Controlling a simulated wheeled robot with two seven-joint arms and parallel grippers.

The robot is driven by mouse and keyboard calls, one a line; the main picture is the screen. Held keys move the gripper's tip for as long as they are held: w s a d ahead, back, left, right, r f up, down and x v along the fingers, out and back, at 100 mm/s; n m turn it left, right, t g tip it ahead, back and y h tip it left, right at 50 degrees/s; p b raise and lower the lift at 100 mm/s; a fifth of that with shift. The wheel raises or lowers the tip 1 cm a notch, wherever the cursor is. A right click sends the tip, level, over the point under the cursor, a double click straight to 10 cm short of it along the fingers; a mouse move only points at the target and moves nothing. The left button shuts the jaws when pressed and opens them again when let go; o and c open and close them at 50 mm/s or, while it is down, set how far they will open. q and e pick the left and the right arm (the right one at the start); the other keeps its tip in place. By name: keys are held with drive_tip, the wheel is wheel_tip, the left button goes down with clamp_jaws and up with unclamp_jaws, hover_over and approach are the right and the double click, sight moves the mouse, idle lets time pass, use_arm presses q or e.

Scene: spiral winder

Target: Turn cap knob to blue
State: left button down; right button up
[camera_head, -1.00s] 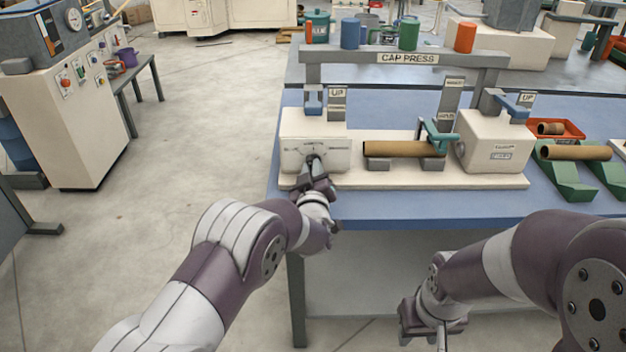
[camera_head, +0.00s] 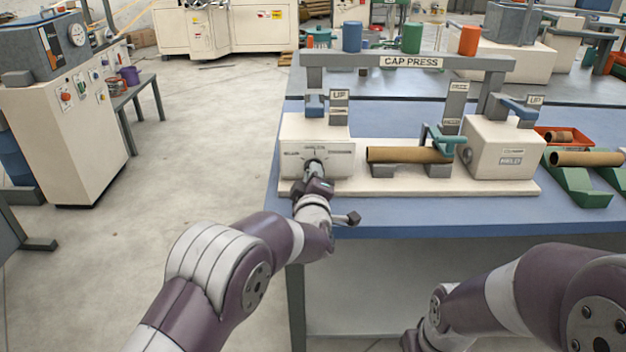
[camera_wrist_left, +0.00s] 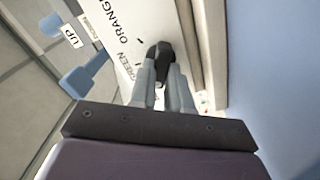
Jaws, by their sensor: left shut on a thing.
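The cap knob is a dark knob on the front of the white box at the left end of the cap press (camera_head: 410,62). My left gripper (camera_head: 314,171) is at this knob in the head view, which it mostly covers. In the left wrist view the gripper (camera_wrist_left: 163,75) has both fingers closed around the black knob (camera_wrist_left: 160,50). ORANGE and GREEN are printed on the panel (camera_wrist_left: 122,55) beside it. No blue label can be read, and the knob's pointing direction is hidden. My right gripper (camera_head: 420,341) is at the bottom edge, mostly cut off.
A brown tube (camera_head: 410,155) lies on grey supports right of the knob box. The blue table's front strip (camera_head: 430,216) is clear.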

use_arm(q)
drive_tip(key=shift+f, duration=0.15)
drive_tip(key=c, duration=1.1)
unclamp_jaws()
drive_tip(key=s+p, duration=0.1)
drive_tip(key=s, duration=1.1)
drive_tip(key=shift+s, duration=0.4)
